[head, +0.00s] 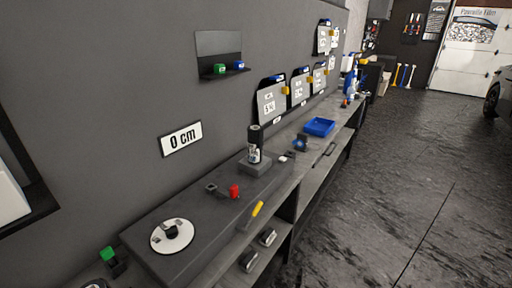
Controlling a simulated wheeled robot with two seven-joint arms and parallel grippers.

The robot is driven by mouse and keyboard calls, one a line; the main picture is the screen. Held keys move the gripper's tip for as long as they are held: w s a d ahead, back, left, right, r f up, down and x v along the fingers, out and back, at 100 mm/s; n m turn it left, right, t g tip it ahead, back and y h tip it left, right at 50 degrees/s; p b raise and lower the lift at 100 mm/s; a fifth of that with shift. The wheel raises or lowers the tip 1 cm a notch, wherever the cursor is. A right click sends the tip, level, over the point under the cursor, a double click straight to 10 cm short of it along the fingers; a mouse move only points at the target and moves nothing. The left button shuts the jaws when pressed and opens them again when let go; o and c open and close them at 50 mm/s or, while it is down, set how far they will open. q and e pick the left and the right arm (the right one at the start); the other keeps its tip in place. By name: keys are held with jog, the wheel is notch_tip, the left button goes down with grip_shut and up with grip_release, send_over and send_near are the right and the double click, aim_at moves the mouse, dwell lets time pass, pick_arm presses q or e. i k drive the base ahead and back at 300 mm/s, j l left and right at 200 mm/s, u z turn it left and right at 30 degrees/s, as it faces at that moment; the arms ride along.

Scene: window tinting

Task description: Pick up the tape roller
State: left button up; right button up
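Neither of my grippers shows in the head view. I cannot tell for certain which object is the tape roller. A small dark item with a red part (234,191) lies on the grey workbench (205,212). A small dark and blue item (301,143) sits farther along the bench, near a blue tray (319,127). A dark item with a green top (108,255) is at the near left end. No gripper touches any of these.
Several small items sit on the shelf below. The floor (400,190) to the right is clear.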

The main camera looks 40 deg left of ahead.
aim_at(302, 142)
jog(key=i+u, duration=0.1)
jog(key=u, duration=0.65)
